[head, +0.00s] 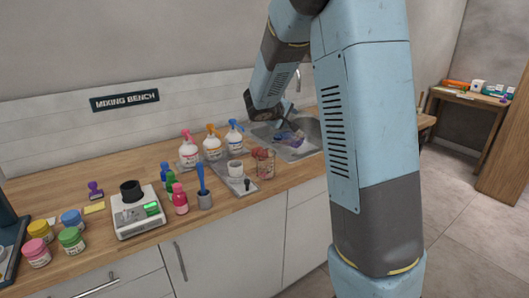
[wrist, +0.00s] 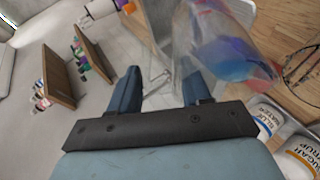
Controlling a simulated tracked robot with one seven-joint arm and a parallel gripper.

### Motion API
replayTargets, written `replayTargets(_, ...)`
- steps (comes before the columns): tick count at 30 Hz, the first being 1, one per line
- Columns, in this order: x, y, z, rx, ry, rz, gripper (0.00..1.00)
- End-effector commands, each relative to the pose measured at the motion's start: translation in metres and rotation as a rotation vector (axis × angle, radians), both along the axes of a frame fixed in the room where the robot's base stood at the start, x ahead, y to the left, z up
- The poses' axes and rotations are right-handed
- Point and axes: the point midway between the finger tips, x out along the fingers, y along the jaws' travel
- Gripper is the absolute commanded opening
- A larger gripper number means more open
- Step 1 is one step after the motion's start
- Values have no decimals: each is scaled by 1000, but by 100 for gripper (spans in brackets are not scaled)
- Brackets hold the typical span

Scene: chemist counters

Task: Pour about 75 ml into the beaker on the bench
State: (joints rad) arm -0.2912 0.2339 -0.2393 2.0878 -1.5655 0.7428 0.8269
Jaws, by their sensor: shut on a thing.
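My gripper (head: 284,123) is over the sink side of the bench, shut on a clear jug (head: 293,141). In the wrist view the two blue fingers (wrist: 160,82) stand either side of a clear part of it, perhaps its handle. The jug's clear body (wrist: 225,50) shows blue and reddish colour inside; the liquid level cannot be read. A glass beaker-like vessel (head: 265,171) stands on the bench left of the jug, with reddish shapes at its top. A round clear rim at the wrist view's right edge (wrist: 300,66) may be this vessel.
Several spray-topped bottles (head: 212,147) stand behind the vessel; a white cup (head: 235,168) is on a grey tray beside it. The sink (head: 308,132) lies right. My arm covers the bench's right end.

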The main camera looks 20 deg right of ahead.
Motion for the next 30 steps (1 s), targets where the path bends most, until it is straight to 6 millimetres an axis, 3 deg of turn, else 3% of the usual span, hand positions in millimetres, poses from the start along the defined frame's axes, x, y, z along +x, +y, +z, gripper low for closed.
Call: replayTargets(30,-1,8,4,-59,-17,-1,0)
